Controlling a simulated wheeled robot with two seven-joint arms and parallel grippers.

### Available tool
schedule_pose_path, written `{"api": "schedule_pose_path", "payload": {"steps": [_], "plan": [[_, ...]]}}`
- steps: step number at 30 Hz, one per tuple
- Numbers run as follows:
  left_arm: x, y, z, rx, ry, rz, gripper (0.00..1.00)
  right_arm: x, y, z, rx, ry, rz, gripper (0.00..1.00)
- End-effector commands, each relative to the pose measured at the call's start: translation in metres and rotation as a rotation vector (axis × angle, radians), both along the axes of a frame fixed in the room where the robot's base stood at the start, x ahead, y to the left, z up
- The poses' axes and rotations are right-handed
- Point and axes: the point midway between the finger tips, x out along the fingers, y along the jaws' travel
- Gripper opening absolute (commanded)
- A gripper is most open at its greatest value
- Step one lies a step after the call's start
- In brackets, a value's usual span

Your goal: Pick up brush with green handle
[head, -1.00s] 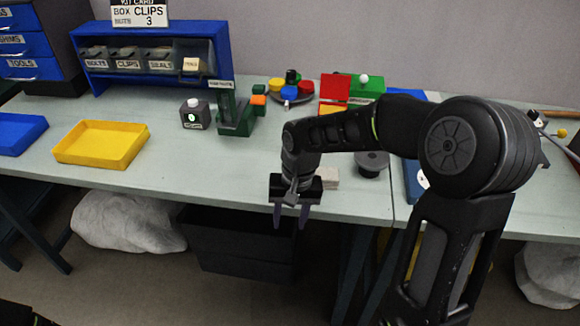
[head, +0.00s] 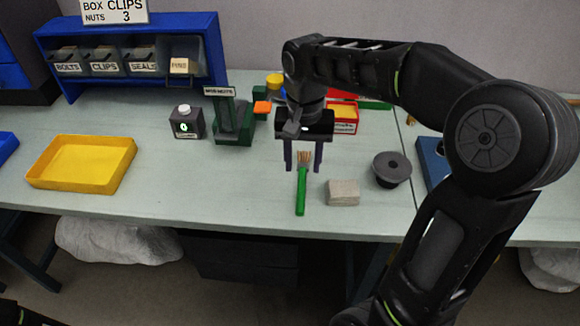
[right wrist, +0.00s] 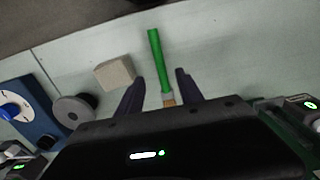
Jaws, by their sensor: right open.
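The brush with the green handle (head: 301,192) lies on the table, its handle toward the front edge and its tan bristles toward the back. My right gripper (head: 303,168) is open above the bristle end, with one finger on each side of the brush in the picture. In the right wrist view, the green handle (right wrist: 155,55) extends beyond the open fingertips (right wrist: 159,75), and the bristles show between the fingers. Whether the fingers touch the brush cannot be told. My left gripper is not in view.
A beige block (head: 342,193) and a dark round spool (head: 391,168) sit right of the brush. A yellow tray (head: 80,164) lies farther left, with clear table before the brush.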

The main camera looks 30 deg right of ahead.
Motion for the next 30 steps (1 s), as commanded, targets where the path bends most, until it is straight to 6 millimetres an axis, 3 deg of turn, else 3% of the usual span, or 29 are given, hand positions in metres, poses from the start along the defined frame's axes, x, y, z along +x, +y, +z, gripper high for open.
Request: {"api": "schedule_pose_path", "payload": {"steps": [9, 18, 30], "plan": [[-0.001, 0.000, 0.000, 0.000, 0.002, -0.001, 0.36, 0.000, 0.000, -0.001, 0.001, 0.001, 0.000, 0.44], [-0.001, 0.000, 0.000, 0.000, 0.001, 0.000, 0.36, 0.000, 0.000, -0.026, 0.001, 0.001, 0.001, 0.44], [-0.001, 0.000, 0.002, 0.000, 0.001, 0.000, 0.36, 0.000, 0.001, -0.034, 0.000, 0.002, 0.001, 0.44]]}}
